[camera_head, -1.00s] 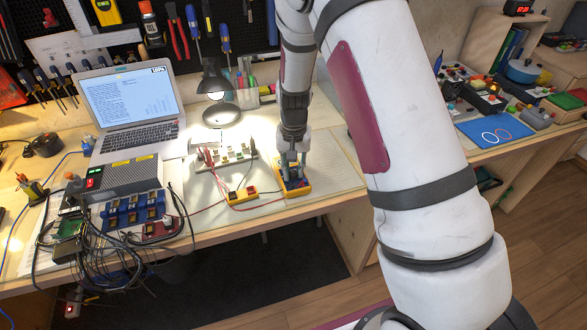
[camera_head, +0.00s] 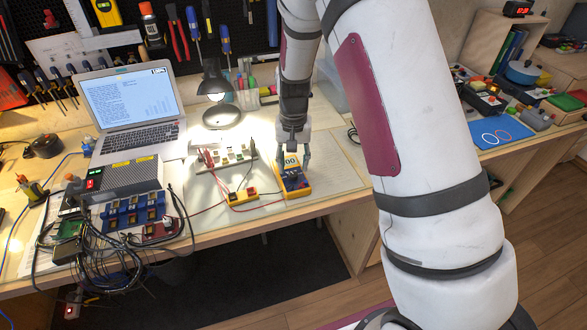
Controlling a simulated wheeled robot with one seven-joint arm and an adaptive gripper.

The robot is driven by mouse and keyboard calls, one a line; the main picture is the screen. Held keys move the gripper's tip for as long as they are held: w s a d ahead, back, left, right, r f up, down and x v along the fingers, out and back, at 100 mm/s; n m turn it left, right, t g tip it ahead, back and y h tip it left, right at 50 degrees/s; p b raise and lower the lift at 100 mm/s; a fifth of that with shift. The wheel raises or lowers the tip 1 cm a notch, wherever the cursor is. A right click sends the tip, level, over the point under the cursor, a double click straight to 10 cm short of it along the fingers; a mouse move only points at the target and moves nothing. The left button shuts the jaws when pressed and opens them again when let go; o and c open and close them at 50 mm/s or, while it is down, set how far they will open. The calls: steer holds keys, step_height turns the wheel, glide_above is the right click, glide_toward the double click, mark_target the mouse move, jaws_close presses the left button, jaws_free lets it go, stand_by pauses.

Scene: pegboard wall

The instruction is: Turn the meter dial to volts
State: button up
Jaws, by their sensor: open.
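The yellow meter (camera_head: 293,181) lies on the mat near the front edge of the workbench. Its screen shows at its upper end, and its blue face lies below. The dial is too small to make out clearly. My gripper (camera_head: 293,157) points down over the upper end of the meter, with its fingers apart and nothing between them. I cannot tell whether the fingertips touch the meter. Red and dark leads run from the meter's side to a small yellow box (camera_head: 242,195) to its left.
A white strip with small parts (camera_head: 224,157) stands behind the yellow box. A lamp (camera_head: 217,90) and a laptop (camera_head: 130,105) stand farther back. Blue modules (camera_head: 133,212) and tangled cables are at left. The mat right of the meter (camera_head: 335,172) is clear.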

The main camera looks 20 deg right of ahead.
mark_target(294, 174)
step_height(294, 174, up, 9)
steer(key=shift+f, duration=0.15)
stand_by(0.4)
steer(key=s+r+n+t+p, duration=0.2)
steer(key=s+r, duration=1.1)
steer(key=r, duration=0.3)
steer(key=s+r+n+t, duration=0.1)
steer(key=s+r, duration=0.1)
steer(key=s, duration=0.7)
steer(key=s+r+n+t+p, duration=0.1)
steer(key=s+r, duration=0.1)
steer(key=s, duration=0.8)
steer(key=shift+d+r, duration=0.15)
steer(key=shift+r, duration=0.25)
